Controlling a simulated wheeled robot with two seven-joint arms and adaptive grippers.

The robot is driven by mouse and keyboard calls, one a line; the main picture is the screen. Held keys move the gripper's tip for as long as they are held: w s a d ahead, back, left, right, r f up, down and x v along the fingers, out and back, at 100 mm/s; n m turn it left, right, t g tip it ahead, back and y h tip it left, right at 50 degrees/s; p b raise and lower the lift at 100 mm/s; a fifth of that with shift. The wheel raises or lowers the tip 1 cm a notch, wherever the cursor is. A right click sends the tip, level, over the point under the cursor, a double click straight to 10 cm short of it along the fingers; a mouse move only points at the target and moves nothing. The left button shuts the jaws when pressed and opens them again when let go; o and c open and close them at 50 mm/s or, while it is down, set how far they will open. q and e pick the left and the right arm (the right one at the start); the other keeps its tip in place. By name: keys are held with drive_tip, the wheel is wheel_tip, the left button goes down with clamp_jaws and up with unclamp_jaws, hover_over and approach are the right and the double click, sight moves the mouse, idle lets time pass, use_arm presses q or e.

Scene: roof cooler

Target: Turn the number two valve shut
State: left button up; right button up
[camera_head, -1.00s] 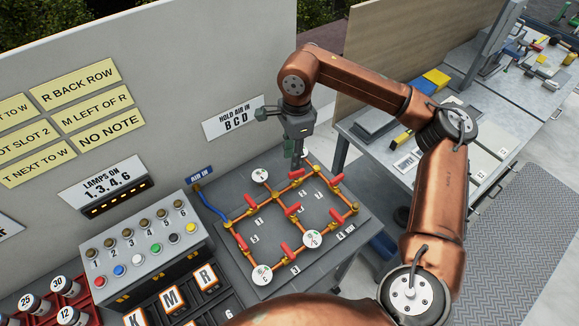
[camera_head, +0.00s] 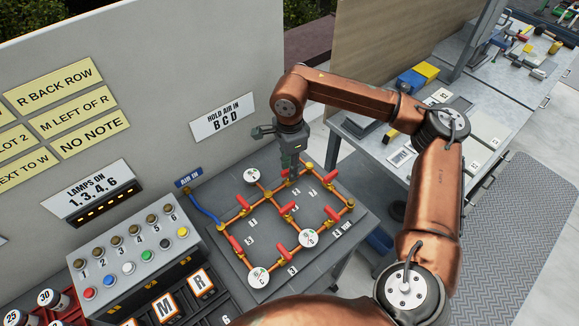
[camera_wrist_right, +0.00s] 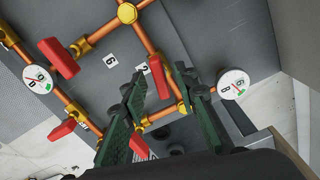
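A grey valve board (camera_head: 215,243) carries copper pipes with several red valve handles and round gauges. In the right wrist view, a red handle (camera_wrist_right: 162,82) stands beside a partly covered label that looks like "2" (camera_wrist_right: 146,69). My right gripper (camera_head: 290,170) points down at the board's back pipe run. In the wrist view my right gripper (camera_wrist_right: 152,100) is open, its green-padded fingers spread on either side of that handle. I cannot tell whether they touch it. Another red piece (camera_wrist_right: 139,146) shows between the fingers lower down. My left gripper is not in view.
A "HOLD AIR IN B C D" sign (camera_head: 224,117) is on the back wall close to the gripper. A button box (camera_head: 130,250) stands left of the board. Gauges (camera_wrist_right: 38,79) and (camera_wrist_right: 233,84) flank the gripper. A side workbench (camera_head: 470,130) is at the right.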

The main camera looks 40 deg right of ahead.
clamp_jaws()
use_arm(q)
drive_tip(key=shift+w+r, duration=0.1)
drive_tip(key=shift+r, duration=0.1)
use_arm(e)
drive_tip(key=shift+r+m, duration=0.1)
drive_tip(key=shift+m, duration=0.2)
drive_tip(key=m+p, duration=0.2)
drive_tip(key=shift+r+m, duration=0.1)
drive_tip(key=shift+m, duration=0.2)
drive_tip(key=m+p, duration=0.2)
drive_tip(key=m, duration=0.1)
drive_tip(key=shift+m, duration=0.3)
drive_tip(key=m+p, duration=0.2)
drive_tip(key=m, duration=0.2)
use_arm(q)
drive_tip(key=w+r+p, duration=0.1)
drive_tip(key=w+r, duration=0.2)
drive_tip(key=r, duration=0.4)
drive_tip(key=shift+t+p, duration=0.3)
use_arm(e)
drive_tip(key=shift+m, duration=1.7)
